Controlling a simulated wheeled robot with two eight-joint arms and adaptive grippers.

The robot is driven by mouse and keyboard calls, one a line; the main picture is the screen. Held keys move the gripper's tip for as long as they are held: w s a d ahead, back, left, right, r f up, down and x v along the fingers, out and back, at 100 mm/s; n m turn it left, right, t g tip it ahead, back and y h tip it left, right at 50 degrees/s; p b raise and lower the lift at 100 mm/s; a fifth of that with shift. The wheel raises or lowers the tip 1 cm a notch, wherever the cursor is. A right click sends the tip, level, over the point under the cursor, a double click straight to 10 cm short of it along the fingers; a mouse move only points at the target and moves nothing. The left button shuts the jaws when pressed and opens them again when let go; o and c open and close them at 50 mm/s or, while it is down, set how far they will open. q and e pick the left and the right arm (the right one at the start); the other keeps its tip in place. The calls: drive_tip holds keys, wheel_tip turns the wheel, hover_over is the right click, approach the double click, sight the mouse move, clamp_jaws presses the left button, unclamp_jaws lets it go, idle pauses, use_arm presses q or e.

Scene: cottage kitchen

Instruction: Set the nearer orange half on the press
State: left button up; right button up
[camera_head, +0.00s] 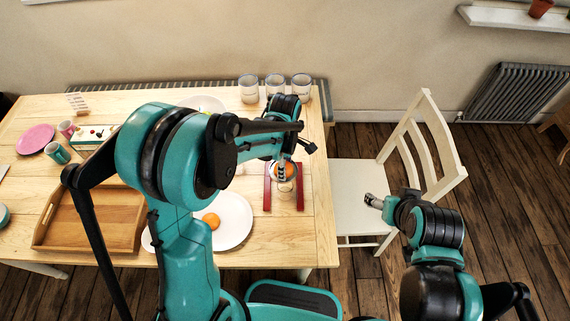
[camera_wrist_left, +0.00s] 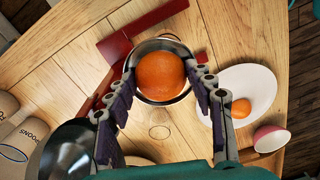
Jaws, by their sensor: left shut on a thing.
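My left gripper (camera_head: 283,167) is over the press at the right side of the table. It is shut on an orange half (camera_wrist_left: 160,76), with a finger on each side. The press has red bars (camera_head: 267,190) and a round metal cup (camera_wrist_left: 183,50), whose rim shows around the held half in the left wrist view. I cannot tell whether the half touches the cup. The other orange half (camera_head: 211,220) lies on a white plate (camera_head: 236,234), left of the press. My right gripper (camera_head: 373,201) is empty beside the chair; its finger opening is unclear.
A wooden tray (camera_head: 90,246) lies on the left of the table. Several jars (camera_head: 249,90) stand at the back edge. A cream chair (camera_head: 350,180) stands against the table's right side. A pink bowl (camera_wrist_left: 270,138) shows by the plate in the left wrist view.

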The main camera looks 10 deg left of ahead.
use_arm(q)
drive_tip(key=o, duration=0.5)
drive_tip(key=shift+c, duration=0.2)
drive_tip(key=shift+r, duration=0.15)
wheel_tip(320, 180, up, 11)
drive_tip(key=p, duration=0.8)
